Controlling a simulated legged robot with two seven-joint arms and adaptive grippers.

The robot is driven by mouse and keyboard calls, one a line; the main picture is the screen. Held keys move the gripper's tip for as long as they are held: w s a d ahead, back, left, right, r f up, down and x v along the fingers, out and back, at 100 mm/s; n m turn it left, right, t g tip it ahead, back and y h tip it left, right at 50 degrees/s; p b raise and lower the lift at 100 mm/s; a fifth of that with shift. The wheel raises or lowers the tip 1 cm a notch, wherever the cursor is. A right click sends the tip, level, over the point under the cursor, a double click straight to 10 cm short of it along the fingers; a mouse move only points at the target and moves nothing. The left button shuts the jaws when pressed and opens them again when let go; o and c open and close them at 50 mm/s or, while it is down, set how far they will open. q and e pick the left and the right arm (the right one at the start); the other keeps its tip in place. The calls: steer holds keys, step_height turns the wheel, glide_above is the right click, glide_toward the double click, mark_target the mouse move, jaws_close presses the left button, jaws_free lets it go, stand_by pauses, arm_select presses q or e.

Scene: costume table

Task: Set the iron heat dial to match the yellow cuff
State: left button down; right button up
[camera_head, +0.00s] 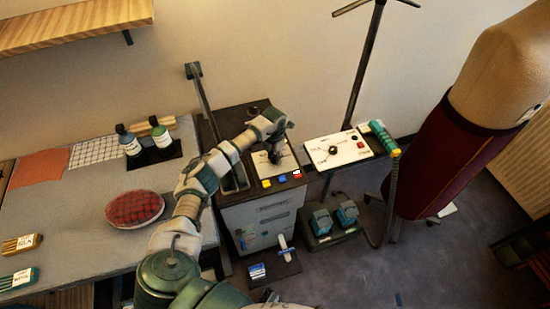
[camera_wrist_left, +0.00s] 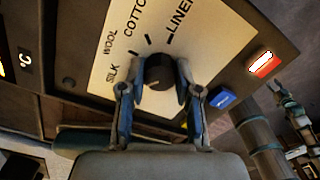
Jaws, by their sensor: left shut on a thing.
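The iron heat dial (camera_wrist_left: 159,71) is a round dark knob on a pale plate (camera_wrist_left: 105,65) marked with silk, wool, cotton and linen. My left gripper (camera_wrist_left: 154,98) has a finger on each side of the knob and is shut on it. In the head view my left gripper (camera_head: 274,156) is over the pale plate (camera_head: 262,150) on the dark-topped cabinet, hiding most of the dial. I cannot tell which label the dial points to. A yellow band (camera_head: 395,153) shows on a green handle; I cannot tell whether it is the cuff. My right gripper is not in view.
Yellow (camera_head: 267,182), blue (camera_head: 282,179) and red (camera_head: 297,174) buttons line the cabinet's front edge. A second white control panel (camera_head: 338,149) stands to the right. A red checked cushion (camera_head: 134,208) and bottles (camera_head: 160,134) are on the left table. A dress form (camera_head: 445,145) stands at right.

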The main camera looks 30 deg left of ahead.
arm_select(q)
steer(key=shift+f+m, duration=0.15)
steer(key=shift+m, duration=0.45)
steer(key=shift+m+b, duration=0.55)
steer(key=shift+m, duration=0.15)
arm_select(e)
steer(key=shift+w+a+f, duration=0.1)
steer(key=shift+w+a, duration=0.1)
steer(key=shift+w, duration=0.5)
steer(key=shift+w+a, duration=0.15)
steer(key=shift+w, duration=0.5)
arm_select(q)
steer(key=c, duration=0.8)
jaws_free()
steer(key=shift+a, duration=0.1)
steer(key=shift+r, duration=0.2)
